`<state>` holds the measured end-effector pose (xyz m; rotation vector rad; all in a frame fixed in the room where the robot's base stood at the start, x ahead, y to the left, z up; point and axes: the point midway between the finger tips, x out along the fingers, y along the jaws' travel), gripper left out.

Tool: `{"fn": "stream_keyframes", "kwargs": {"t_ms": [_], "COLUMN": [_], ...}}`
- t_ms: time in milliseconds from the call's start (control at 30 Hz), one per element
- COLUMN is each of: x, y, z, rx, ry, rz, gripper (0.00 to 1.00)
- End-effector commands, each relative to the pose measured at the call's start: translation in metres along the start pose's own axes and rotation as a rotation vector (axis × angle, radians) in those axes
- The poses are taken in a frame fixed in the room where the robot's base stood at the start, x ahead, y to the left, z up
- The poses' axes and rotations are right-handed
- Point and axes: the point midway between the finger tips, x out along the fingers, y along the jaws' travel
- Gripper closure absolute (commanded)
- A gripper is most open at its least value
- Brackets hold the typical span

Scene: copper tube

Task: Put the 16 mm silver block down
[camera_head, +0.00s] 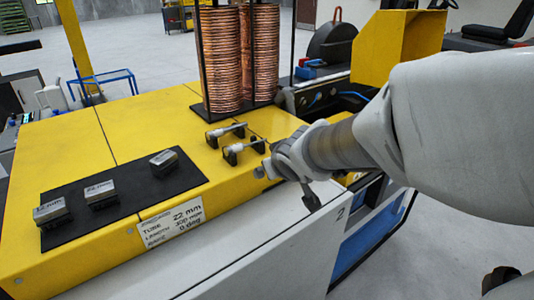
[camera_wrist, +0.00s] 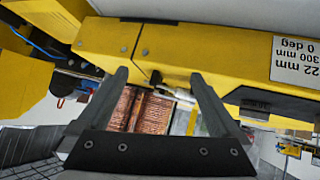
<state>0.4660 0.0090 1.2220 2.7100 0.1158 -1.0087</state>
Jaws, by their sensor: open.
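Three silver blocks sit apart on a black mat (camera_head: 128,203) on the yellow machine top: a left one (camera_head: 50,209), a middle one (camera_head: 100,194) and a right one (camera_head: 163,161). Their size labels are too small to read surely, so I cannot tell which is the 16 mm block. My gripper (camera_wrist: 158,78) is open, with nothing held between its fingers in the wrist view. In the head view it is right of the mat, near the machine's front edge, apart from the blocks and partly hidden by my wrist.
Two silver clamp-like fittings (camera_head: 243,147) stand on the yellow top near my gripper. Copper tube coils (camera_head: 221,62) stand in a black rack behind. A white placard (camera_head: 173,222) reads 22 mm, 300 mm, 0 deg. The yellow top left of the coils is clear.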

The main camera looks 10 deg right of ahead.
Motion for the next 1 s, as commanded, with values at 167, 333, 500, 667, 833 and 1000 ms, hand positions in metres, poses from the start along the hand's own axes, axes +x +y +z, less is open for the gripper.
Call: {"fn": "stream_keyframes", "kwargs": {"t_ms": [167,333,500,667,833,1000], "x": [-0.11,-0.151,-0.176,-0.182,-0.181,-0.181], "y": [0.029,0.01,-0.013,-0.02,-0.02,-0.019], "z": [0.015,0.077,0.109,0.117,0.116,0.116], "rx": [0.123,0.214,0.248,0.254,0.254,0.255], "ry": [-0.046,-0.241,-0.344,-0.371,-0.372,-0.371], "rz": [0.121,0.053,-0.035,-0.063,-0.062,-0.061], "gripper": [0.0,0.0,0.0,0.0,0.0,0.0]}}
